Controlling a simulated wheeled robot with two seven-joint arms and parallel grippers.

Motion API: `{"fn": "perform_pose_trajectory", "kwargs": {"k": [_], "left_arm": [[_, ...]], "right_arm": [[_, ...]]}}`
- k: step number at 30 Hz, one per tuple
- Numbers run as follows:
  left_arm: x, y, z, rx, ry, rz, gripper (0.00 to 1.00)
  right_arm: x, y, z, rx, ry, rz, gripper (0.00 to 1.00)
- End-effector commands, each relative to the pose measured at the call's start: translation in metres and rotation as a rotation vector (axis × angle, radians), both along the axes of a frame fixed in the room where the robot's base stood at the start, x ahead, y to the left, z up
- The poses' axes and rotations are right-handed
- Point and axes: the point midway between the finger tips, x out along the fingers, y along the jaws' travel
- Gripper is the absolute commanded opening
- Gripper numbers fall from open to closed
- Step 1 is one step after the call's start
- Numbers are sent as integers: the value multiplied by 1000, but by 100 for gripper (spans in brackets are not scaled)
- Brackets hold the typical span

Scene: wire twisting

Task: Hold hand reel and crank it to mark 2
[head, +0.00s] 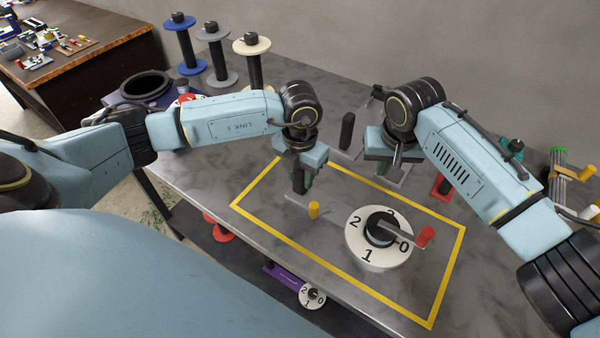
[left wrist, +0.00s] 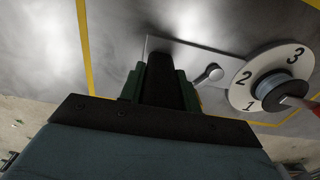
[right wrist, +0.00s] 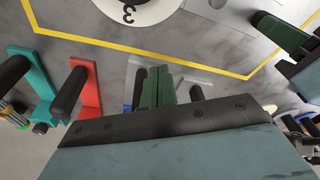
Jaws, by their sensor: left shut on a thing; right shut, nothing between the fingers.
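The hand reel has a white dial (head: 370,262) marked with numbers, a black hub (head: 382,228) and a crank arm ending in a red knob (head: 426,236) beside the 0. It lies inside the yellow outline, and its dial also shows in the left wrist view (left wrist: 270,85). My left gripper (head: 300,188) is shut on the reel's black handle (left wrist: 166,85), at the left end of the reel's plate. My right gripper (head: 385,165) is shut and empty above the table, behind the dial; its closed green fingers show in the right wrist view (right wrist: 158,88).
Blue, grey and cream spools (head: 252,48) stand at the back left. A red-based tool (head: 442,186) and a black upright handle (head: 346,130) are near my right arm. A purple reel (head: 312,295) lies below the front edge.

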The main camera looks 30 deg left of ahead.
Motion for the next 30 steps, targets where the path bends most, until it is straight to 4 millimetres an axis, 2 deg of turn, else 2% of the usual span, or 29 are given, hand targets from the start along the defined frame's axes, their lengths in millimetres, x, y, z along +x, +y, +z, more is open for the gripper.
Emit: {"fn": "perform_pose_trajectory", "kwargs": {"k": [3, 10, 30], "left_arm": [[1, -1, 1, -3, -3, 0, 0], [1, -1, 1, -3, -3, 0, 0], [1, -1, 1, -3, -3, 0, 0]], "right_arm": [[-1, 0, -17, 1, 4, -2, 0], [-1, 0, -37, 0, 2, -1, 0], [0, 0, -42, 1, 0, 0, 0]]}}
